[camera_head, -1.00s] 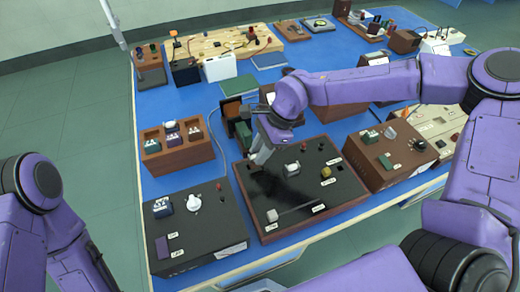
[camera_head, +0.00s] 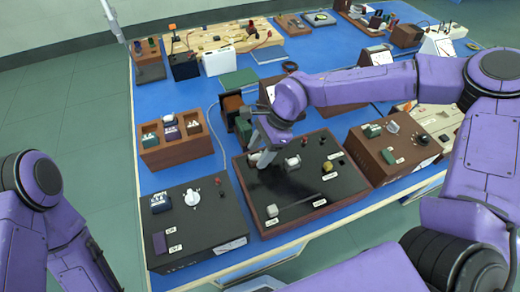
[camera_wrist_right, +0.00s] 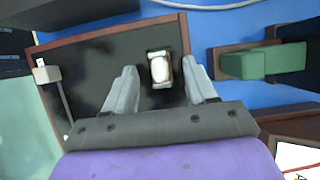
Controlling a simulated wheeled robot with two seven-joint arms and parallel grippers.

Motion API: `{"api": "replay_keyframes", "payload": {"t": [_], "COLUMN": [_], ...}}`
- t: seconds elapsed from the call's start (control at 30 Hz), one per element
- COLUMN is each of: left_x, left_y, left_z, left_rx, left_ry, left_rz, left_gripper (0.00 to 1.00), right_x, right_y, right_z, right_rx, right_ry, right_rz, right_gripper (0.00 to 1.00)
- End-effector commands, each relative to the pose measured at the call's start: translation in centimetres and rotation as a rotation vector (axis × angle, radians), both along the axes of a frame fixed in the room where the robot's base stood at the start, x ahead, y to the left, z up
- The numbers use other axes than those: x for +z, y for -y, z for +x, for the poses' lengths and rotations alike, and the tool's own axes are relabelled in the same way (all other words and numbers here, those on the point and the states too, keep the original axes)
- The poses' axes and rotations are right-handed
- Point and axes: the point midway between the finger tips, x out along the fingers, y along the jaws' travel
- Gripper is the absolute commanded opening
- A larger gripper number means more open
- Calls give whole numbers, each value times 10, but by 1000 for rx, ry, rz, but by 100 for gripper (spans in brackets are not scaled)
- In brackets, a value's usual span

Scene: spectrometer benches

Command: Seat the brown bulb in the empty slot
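A small brown-sided piece with a rounded white top, which looks like the brown bulb (camera_wrist_right: 160,68), stands on the black panel (camera_wrist_right: 90,60), near its wooden edge. My right gripper (camera_wrist_right: 160,80) is open, with one finger on each side of the piece and a visible gap to both. In the head view the right gripper (camera_head: 262,160) is low over the back left of the wood-framed panel (camera_head: 250,195) and mostly hides that piece. Another white-topped part (camera_head: 292,163) is just right of the fingers. I cannot clearly make out an empty slot. My left gripper is out of view.
A wooden rack (camera_head: 180,155) with small bulb blocks stands to the left. A black switch box (camera_head: 205,235) is at front left. A green block (camera_wrist_right: 262,62) stands close beyond the panel edge. A brown box (camera_head: 385,165) is to the right.

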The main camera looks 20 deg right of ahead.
Motion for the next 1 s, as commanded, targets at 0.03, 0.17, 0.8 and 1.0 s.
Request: {"api": "replay_keyframes", "payload": {"t": [0.03,0.17,0.8,1.0], "left_x": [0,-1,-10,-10], "left_y": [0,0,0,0], "left_z": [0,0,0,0], "left_rx": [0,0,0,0], "left_ry": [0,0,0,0], "left_rz": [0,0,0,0], "left_gripper": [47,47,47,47], "right_x": [0,8,95,95], "right_y": [0,4,47,46], "right_z": [0,1,2,2], "right_rx": [0,-2,-1,0], "right_ry": [0,4,0,0], "right_rz": [0,1,0,0], "right_gripper": [56,56,56,56]}}
